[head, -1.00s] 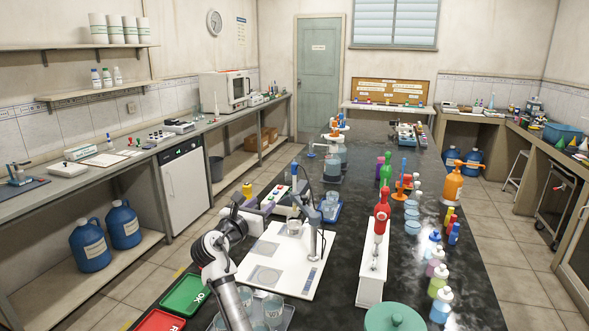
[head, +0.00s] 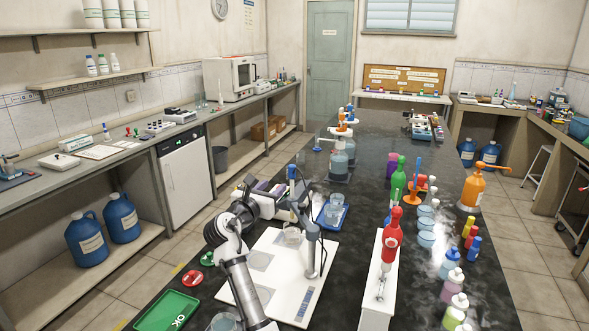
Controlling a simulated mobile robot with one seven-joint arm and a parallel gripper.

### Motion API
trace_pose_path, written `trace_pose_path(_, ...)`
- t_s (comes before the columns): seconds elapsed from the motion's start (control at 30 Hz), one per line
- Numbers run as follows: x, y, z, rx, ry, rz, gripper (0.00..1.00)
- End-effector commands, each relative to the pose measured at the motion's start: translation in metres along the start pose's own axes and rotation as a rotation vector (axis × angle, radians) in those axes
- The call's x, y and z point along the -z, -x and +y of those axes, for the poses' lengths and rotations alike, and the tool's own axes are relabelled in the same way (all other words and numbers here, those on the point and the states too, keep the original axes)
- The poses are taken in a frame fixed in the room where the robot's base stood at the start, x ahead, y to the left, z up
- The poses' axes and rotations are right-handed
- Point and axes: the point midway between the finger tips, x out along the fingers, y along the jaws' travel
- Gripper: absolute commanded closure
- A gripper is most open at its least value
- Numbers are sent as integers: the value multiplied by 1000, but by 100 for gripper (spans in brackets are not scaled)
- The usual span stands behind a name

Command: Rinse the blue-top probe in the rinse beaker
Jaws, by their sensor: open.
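The blue-top probe (head: 291,174) appears to stand upright beside the purple rack at the middle of the bench; its lower part is hard to make out. A glass beaker (head: 332,212) stands on a blue tray (head: 343,222) to its right, and another clear beaker (head: 292,236) is on the white board (head: 268,238). I cannot tell from labels which is the rinse beaker. My gripper (head: 250,183) is dark and small beyond my wrist, left of the probe and apart from it. It is open, with nothing visible in it.
A grey stand (head: 312,245) rises from the white board close to the probe. A red bottle (head: 391,238) stands over a white block to the right. Several wash bottles (head: 453,285) line the right edge. A green OK tray (head: 168,311) is at front left.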

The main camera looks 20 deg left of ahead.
Motion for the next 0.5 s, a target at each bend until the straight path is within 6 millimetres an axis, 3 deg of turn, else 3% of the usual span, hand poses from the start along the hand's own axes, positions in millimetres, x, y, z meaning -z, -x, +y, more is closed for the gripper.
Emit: trace_pose_path(0.5, 3, -91, 0, 2, 0, 0, 58)
